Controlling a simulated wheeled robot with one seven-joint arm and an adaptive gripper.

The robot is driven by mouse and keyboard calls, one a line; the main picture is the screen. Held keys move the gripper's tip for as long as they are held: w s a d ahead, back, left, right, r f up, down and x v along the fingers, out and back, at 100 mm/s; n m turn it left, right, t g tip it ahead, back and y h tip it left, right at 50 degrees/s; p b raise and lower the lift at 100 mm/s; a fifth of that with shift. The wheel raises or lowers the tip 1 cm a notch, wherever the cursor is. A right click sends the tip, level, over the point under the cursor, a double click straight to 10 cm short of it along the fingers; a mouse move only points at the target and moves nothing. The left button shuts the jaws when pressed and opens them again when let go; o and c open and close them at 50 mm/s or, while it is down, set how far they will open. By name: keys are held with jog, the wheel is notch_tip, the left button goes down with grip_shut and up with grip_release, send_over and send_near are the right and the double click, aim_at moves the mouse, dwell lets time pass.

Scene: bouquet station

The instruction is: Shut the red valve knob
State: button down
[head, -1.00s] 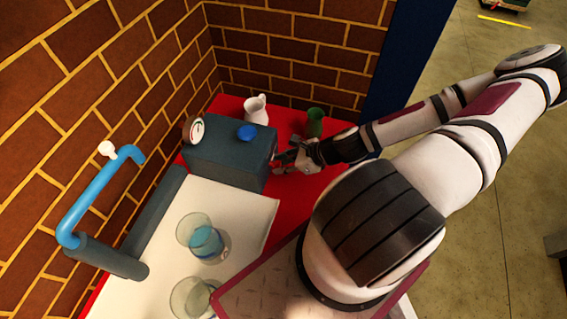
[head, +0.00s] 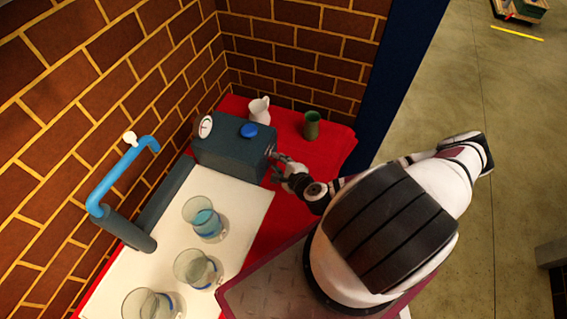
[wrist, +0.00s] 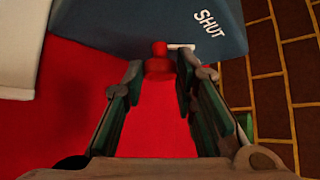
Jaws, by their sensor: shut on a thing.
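The red valve knob (wrist: 159,62) sticks out of the side of a dark blue-grey box (wrist: 130,22), seen in the wrist view. A white bar (wrist: 181,46) lies just right of the knob, and the white word SHUT (wrist: 209,23) is printed farther right. My gripper (wrist: 158,74) has one finger on each side of the knob and is shut on it. In the head view the box (head: 222,160) stands on the red tabletop, and my gripper (head: 277,166) is at its right end. The knob is not clearly visible there.
Several glass beakers (head: 203,218) stand on the white mat (head: 243,215). A blue pipe (head: 118,177) runs along the brick wall.

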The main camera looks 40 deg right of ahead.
jog(key=n+t, duration=0.1)
jog(key=t+h, duration=0.1)
jog(key=n+h, duration=0.1)
jog(key=shift+s+a+f+n+t+p, duration=0.1)
jog(key=shift+a+f+n+t+p, duration=0.2)
jog(key=shift+f+t+p, duration=0.1)
jog(key=shift+d+f+n+t+h+b, duration=0.1)
jog(key=shift+n+t+h+b, duration=0.2)
jog(key=shift+n+t+b, duration=0.55)
jog(key=shift+n+t, duration=0.25)
jog(key=shift+t, duration=0.1)
jog(key=shift+d, duration=0.1)
jog(key=c, duration=1.3)
grip_release()
jog(key=s, duration=0.2)
jog(key=s+a, duration=0.1)
jog(key=s, duration=0.3)
jog(key=shift+a, duration=0.25)
jog(key=shift+s, duration=0.65)
